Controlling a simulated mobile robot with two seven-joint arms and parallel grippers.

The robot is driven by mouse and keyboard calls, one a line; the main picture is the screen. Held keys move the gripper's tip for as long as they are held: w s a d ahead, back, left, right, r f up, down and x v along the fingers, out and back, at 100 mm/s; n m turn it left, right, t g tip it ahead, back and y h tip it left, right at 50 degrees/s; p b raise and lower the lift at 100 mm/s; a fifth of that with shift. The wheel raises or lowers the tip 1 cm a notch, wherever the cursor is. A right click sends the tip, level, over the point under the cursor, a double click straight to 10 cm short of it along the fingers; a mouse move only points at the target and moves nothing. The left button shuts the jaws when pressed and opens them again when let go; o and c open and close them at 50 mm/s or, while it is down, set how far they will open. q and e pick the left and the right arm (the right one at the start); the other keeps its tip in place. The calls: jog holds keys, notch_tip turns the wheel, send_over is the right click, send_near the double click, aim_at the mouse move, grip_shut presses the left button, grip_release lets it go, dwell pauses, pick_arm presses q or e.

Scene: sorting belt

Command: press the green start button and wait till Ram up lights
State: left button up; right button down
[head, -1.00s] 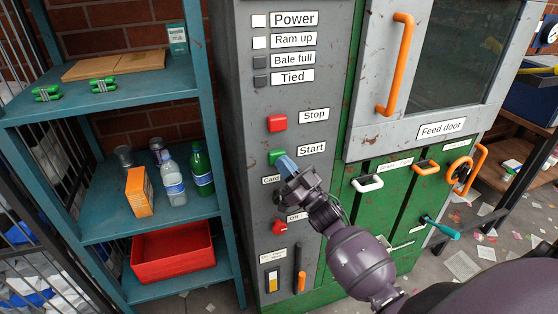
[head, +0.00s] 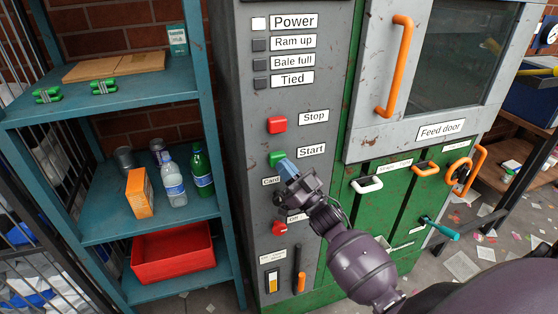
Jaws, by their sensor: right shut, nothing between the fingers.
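The green start button (head: 276,158) is on the grey control panel, left of the Start label (head: 311,151). My right gripper (head: 288,168) is shut and empty, its bluish fingertips at the button's lower right edge; I cannot tell whether they touch it. The Ram up lamp (head: 259,44) is dark. The Power lamp (head: 259,23) is lit white. The Bale full lamp (head: 260,64) and the Tied lamp (head: 260,83) are dark. My left gripper is not in view.
The red stop button (head: 277,124) sits just above the start button. A red knob (head: 280,228) is below my gripper. The feed door's orange handle (head: 395,65) sticks out at the upper right. A teal shelf (head: 150,222) with bottles stands at the left.

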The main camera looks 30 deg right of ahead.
jog(key=shift+s+a, duration=0.15)
jog(key=shift+s, duration=0.45)
jog(key=s+p, duration=0.1)
jog(key=s, duration=0.1)
jog(key=s+a+p, duration=0.1)
jog(key=s, duration=0.1)
jog(key=shift+s+p, duration=0.3)
dwell(0.8)
